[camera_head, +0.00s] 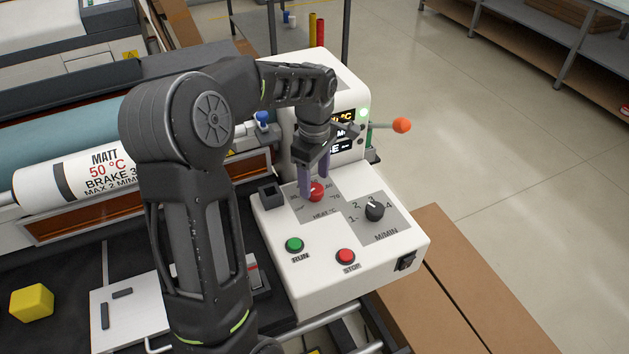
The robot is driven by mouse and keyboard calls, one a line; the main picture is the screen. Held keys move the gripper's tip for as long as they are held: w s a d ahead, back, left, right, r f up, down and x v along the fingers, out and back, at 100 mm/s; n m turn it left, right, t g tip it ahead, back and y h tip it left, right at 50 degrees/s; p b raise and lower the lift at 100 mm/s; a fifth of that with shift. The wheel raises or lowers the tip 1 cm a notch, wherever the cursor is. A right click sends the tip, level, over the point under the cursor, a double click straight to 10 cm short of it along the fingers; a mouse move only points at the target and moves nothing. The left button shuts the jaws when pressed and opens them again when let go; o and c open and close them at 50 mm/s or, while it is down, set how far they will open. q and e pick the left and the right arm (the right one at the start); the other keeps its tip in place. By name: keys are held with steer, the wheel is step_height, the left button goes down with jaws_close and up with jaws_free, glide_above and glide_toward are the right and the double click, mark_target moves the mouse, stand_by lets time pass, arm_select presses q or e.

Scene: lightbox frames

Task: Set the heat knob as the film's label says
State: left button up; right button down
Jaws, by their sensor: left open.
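The white control box (364,272) stands in the middle of the view. Its red heat knob (317,191) sits on a grey dial plate, with the scale partly hidden by my gripper. My left gripper (316,192) points down with its purple fingers apart, around or just above the red knob; contact cannot be told. The white film roll (76,172) at the left has a label reading MATT, 50 °C, BRAKE 3, MAX 2 M/MIN, its right end hidden by my arm. My right gripper does not show.
A black M/MIN knob (374,211), green RUN button (294,244) and red STOP button (346,256) share the panel. A partly hidden display (344,117) and an orange-red ball lever (402,125) stand behind. A yellow cube (32,302) lies at left.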

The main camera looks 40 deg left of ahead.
arm_select(q)
steer(key=shift+f, duration=1.05)
steer(key=shift+c, duration=0.2)
jaws_close()
